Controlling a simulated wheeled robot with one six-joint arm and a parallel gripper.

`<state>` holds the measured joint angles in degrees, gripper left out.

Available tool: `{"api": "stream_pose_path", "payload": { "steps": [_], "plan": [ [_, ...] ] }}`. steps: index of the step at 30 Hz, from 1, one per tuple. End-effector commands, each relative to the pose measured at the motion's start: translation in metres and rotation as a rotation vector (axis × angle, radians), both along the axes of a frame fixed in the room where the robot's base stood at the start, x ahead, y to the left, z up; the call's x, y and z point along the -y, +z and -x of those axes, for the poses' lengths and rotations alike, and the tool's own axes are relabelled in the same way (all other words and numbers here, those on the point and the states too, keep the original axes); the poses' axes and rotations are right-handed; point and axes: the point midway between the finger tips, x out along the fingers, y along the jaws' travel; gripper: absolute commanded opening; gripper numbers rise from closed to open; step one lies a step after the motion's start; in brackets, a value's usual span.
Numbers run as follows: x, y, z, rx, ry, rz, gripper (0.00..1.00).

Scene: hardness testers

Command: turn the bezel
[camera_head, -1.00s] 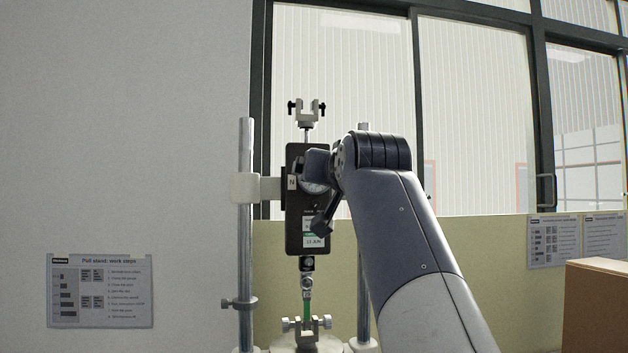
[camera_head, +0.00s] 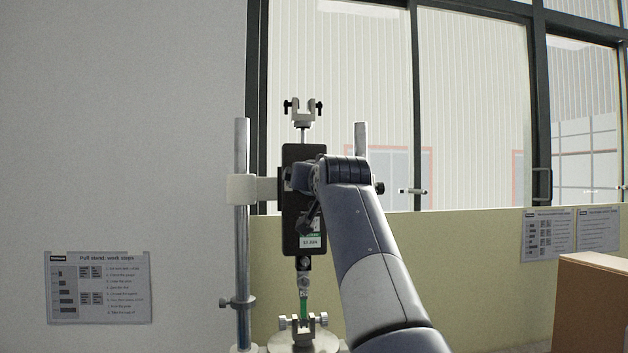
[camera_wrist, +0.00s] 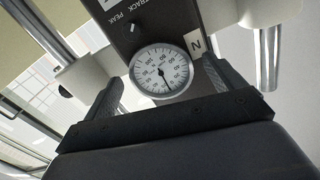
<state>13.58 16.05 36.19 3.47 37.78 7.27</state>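The force gauge is a black upright box (camera_head: 291,225) clamped on a stand, partly hidden by my arm in the head view. In the wrist view its round white dial (camera_wrist: 161,73) with a grey bezel (camera_wrist: 133,73) faces me, the dark needle pointing down and slightly right in the picture. My gripper (camera_wrist: 160,69) is open, with one finger left of the bezel and the other right of it. Gaps seem to show on both sides; contact cannot be told.
The stand's posts (camera_head: 242,200) rise on both sides of the gauge. A brown box (camera_head: 592,305) stands at the right. A work-steps sheet (camera_head: 99,287) hangs at left.

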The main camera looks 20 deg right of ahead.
Motion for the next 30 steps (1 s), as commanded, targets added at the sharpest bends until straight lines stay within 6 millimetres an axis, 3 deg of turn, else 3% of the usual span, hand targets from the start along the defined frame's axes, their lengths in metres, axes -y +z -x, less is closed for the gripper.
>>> {"api": "stream_pose_path", "payload": {
  "steps": [15,20,30],
  "plan": [
    [-0.0001,0.0000,0.0003,-0.001,0.000,0.000,0.47],
    [-0.0002,0.0000,0.0004,0.004,0.000,-0.025,0.46],
    [-0.0013,0.0004,0.0000,0.054,0.000,-0.273,0.46]
  ]
}}
